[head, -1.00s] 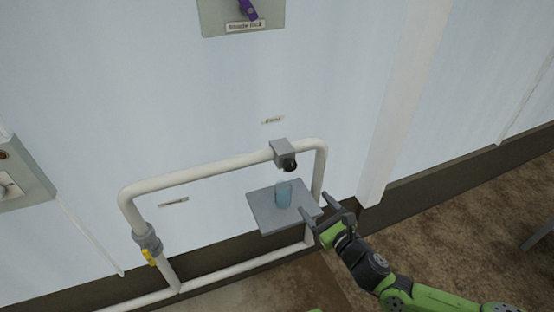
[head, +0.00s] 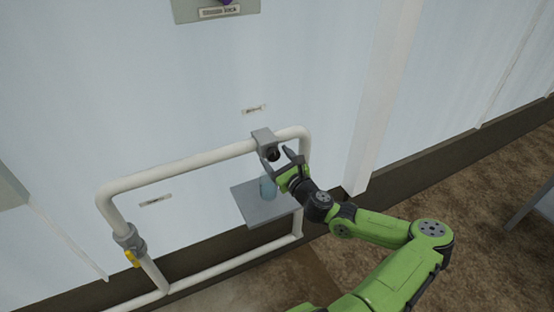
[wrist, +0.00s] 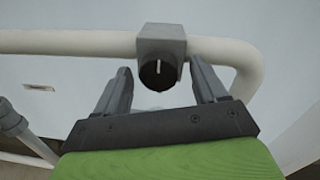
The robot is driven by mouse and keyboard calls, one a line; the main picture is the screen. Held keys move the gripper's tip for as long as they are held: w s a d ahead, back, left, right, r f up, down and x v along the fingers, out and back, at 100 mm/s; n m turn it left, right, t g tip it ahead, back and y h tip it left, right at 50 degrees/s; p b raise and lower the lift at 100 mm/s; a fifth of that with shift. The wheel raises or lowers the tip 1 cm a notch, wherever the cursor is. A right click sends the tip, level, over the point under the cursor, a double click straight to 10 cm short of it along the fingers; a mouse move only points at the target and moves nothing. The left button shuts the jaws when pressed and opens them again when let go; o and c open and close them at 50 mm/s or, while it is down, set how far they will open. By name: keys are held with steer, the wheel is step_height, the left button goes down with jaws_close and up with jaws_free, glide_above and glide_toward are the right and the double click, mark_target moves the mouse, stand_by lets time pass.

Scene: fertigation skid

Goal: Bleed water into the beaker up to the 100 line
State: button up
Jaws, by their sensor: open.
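The bleed valve is a grey block (head: 262,136) on the white pipe with a round black knob (head: 273,155) on its front. In the wrist view the knob (wrist: 160,74) shows a pale mark, close to upright, and lies just beyond and between the fingertips. The bluish beaker (head: 268,188) stands on a grey shelf (head: 254,210) below the valve, partly hidden by my gripper. Its lines and water level are too small to read. My gripper (head: 279,156) is open and empty at the knob, with a finger to either side; I cannot tell whether they touch it.
The white pipe loop (head: 180,166) runs along the pale wall, with a yellow-handled valve (head: 132,257) at lower left. A labelled panel (head: 215,10) is at the top. A wall post (head: 380,110) stands to the right.

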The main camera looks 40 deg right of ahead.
steer(key=c, duration=1.1)
steer(key=shift+o, duration=0.2)
steer(key=shift+n, duration=0.4)
steer(key=n, duration=0.3)
steer(key=shift+n, duration=0.4)
steer(key=n+b, duration=0.2)
steer(key=n, duration=0.2)
steer(key=shift+n+g, duration=0.4)
steer(key=shift+a, duration=0.1)
steer(key=o, duration=1.1)
steer(key=shift+c, duration=0.2)
